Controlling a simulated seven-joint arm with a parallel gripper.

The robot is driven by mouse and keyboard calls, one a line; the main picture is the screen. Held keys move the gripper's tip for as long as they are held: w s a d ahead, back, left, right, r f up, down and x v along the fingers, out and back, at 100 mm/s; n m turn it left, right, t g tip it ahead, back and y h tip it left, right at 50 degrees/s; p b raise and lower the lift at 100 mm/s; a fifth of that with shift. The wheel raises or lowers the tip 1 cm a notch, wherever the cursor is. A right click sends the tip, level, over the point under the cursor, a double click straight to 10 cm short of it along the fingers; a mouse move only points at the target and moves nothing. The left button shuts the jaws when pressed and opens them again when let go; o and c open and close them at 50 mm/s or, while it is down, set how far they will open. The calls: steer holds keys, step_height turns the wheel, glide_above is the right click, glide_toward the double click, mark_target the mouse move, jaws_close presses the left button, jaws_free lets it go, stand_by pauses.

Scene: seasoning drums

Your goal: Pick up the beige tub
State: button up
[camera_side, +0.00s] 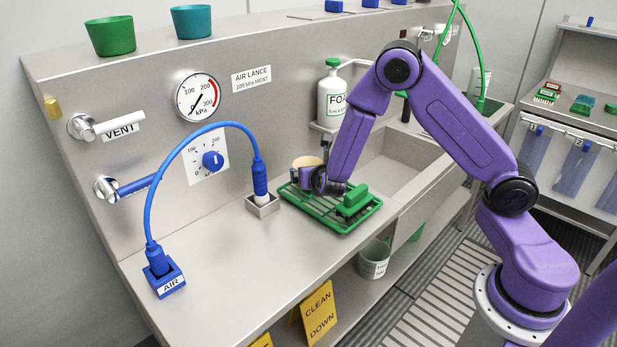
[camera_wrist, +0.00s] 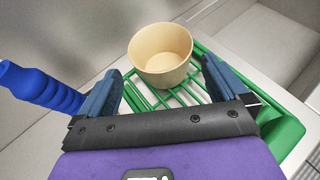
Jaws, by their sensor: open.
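The beige tub (camera_wrist: 160,58) stands upright and empty on the green wire rack (camera_wrist: 206,52) in the wrist view, just beyond my fingertips. In the side view the tub (camera_side: 306,162) shows only in part, at the rack's back left, with my wrist in front of it. My gripper (camera_wrist: 160,85) is open, with one blue finger toward each side of the tub and nothing between them. In the side view my gripper (camera_side: 318,180) is low over the rack, and its fingers are mostly hidden.
A green block (camera_side: 353,199) lies on the rack's right part. The blue air lance hose (camera_wrist: 38,88) stands close to the left of my gripper.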

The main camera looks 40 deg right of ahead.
steer(key=shift+x, duration=4.05)
steer(key=shift+s+f, duration=0.1)
steer(key=c, duration=0.8)
